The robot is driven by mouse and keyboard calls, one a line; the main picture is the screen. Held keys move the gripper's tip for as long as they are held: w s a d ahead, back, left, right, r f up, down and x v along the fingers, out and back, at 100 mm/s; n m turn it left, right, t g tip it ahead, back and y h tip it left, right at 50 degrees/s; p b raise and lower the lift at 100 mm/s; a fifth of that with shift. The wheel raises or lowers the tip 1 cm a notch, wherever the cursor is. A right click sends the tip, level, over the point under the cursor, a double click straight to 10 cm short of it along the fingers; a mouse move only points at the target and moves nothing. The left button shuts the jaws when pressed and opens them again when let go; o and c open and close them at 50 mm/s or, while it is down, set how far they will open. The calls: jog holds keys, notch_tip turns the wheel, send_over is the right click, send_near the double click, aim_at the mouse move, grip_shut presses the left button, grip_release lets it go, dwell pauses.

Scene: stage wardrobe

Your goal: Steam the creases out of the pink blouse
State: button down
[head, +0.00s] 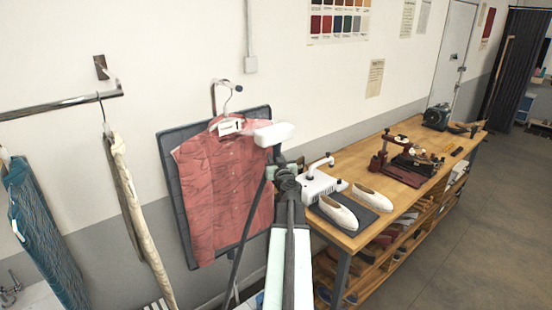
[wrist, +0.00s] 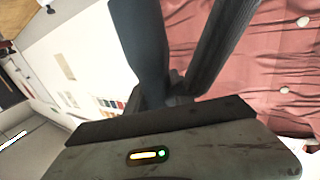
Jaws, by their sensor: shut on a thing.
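The pink blouse (head: 222,185) hangs on a white hanger (head: 226,105) from a wall hook, in front of a dark padded board (head: 177,210). Fine crease lines show across its front. A white tag lies at its collar. In the wrist view the blouse (wrist: 270,85) fills the right side, with wrinkles and pale buttons. My gripper (head: 284,172) is shut on the steamer, whose white head (head: 274,134) is level with the blouse's upper right shoulder. I cannot tell whether they touch. In the wrist view, my gripper's dark fingers (wrist: 184,45) show; the steamer head is not clear there.
A dark hose (head: 244,235) hangs beside the blouse. A wooden workbench (head: 366,236) on the right holds white shoes (head: 338,212), a white device (head: 322,182) and a dark red machine (head: 400,160). Garments (head: 135,200) hang from a rail (head: 60,104) on the left. Floor at far right is clear.

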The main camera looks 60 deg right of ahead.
jog(key=shift+f+b, duration=1.55)
jog(key=shift+f, duration=0.3)
jog(key=shift+f+b, duration=2.45)
jog(key=shift+f+b, duration=2.5)
jog(key=shift+b, duration=0.05)
jog(key=shift+f, duration=0.1)
jog(key=shift+f+b, duration=2.45)
jog(key=shift+b, duration=0.05)
jog(key=shift+f, duration=0.1)
